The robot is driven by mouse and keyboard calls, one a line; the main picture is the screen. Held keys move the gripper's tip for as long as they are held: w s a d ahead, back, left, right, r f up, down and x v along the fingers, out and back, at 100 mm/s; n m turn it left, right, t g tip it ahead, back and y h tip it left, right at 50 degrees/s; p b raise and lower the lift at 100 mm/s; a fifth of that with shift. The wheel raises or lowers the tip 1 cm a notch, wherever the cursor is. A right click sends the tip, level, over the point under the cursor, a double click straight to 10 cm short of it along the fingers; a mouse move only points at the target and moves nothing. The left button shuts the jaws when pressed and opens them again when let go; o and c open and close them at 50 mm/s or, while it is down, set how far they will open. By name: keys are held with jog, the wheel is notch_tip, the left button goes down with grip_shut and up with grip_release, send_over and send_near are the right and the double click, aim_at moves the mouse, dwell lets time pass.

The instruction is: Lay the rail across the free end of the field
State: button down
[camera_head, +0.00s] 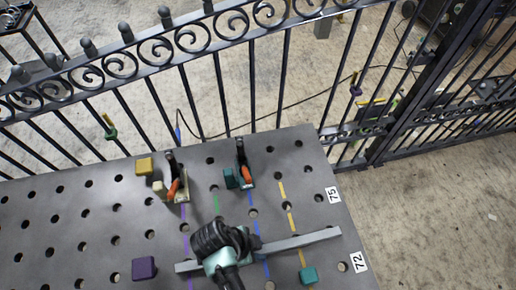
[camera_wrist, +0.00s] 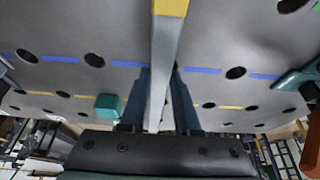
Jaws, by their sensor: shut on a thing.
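The rail (camera_head: 300,240) is a long grey bar running crosswise near the front right of the perforated table. It crosses the blue and yellow dashed lines, and its left end is by the purple line. My gripper (camera_head: 238,254) is over the rail's left half and shut on it. In the wrist view the rail (camera_wrist: 164,60) runs up between the two fingers of my gripper (camera_wrist: 158,95), with a yellow patch at the picture's top. I cannot tell whether the rail touches the table. The field's limits are not clearly marked.
A teal block (camera_head: 308,275) lies just in front of the rail; a purple block (camera_head: 144,268) lies left of it. Two orange-handled clamps (camera_head: 175,185) (camera_head: 243,172) stand behind, with a yellow block (camera_head: 145,166) beside the left one. An iron fence (camera_head: 220,80) stands beyond the table (camera_head: 60,230).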

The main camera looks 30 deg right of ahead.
jog(key=c, duration=0.5)
grip_release()
jog(key=shift+c, duration=0.2)
jog(key=shift+f, duration=0.1)
jog(key=p+v, duration=0.1)
jog(key=v, duration=1.2)
jog(key=shift+w, duration=0.1)
